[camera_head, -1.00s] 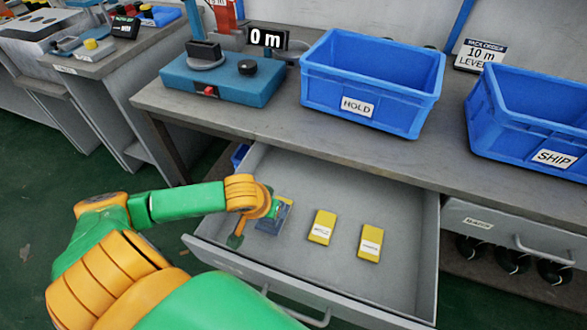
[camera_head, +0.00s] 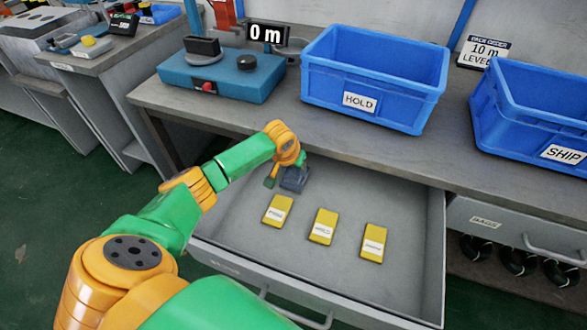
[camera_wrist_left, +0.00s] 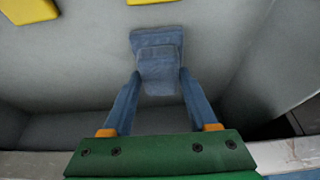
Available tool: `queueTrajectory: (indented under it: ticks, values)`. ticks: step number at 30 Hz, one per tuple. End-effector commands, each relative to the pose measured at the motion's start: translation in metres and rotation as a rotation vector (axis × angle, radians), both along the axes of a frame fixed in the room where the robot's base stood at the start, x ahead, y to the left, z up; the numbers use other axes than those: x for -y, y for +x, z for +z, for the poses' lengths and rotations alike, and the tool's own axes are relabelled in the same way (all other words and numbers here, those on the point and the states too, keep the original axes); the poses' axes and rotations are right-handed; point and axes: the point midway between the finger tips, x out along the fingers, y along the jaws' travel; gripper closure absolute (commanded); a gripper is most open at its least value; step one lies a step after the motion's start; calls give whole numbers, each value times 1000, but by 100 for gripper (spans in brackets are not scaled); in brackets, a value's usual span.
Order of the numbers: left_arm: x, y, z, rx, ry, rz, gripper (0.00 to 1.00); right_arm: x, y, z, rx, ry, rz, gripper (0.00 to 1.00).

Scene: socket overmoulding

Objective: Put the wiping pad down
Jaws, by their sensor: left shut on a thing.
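The wiping pad (camera_head: 294,180) is a small blue-grey block near the back left of the open drawer. My left gripper (camera_head: 283,174) reaches into the drawer from the left and is shut on it. In the left wrist view both fingers grip the pad's handle part (camera_wrist_left: 159,70), and its wider flat part (camera_wrist_left: 156,36) shows beyond. I cannot tell whether the pad touches the drawer floor. My right gripper is not in view.
The open grey drawer (camera_head: 330,278) holds three yellow labelled pads: left (camera_head: 277,210), middle (camera_head: 323,226) and right (camera_head: 373,242). Above on the bench stand the HOLD crate (camera_head: 375,80), the SHIP crate (camera_head: 530,120) and a blue tester (camera_head: 220,78). The drawer's right part is clear.

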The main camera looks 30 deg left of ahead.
Motion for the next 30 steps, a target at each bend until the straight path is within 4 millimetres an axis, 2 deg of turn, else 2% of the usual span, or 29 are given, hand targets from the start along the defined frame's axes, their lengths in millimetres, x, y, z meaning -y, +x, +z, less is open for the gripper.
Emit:
queueTrajectory:
  ticks: [4,5,6,8,18,20,26,30]
  values:
    - [0,0,-4,0,0,1,85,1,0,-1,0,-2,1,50]
    - [0,0,-4,0,0,1,36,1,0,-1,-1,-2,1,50]
    - [0,0,-3,0,0,1,25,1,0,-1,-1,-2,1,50]
    - [0,0,-3,0,0,1,11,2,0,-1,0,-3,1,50]
    - [0,0,2,1,1,0,11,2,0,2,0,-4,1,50]
    - [0,-3,12,1,1,-1,11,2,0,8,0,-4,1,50]
    - [5,-24,64,3,2,-3,11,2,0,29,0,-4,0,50]
    - [9,-37,94,1,1,-1,11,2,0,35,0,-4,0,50]
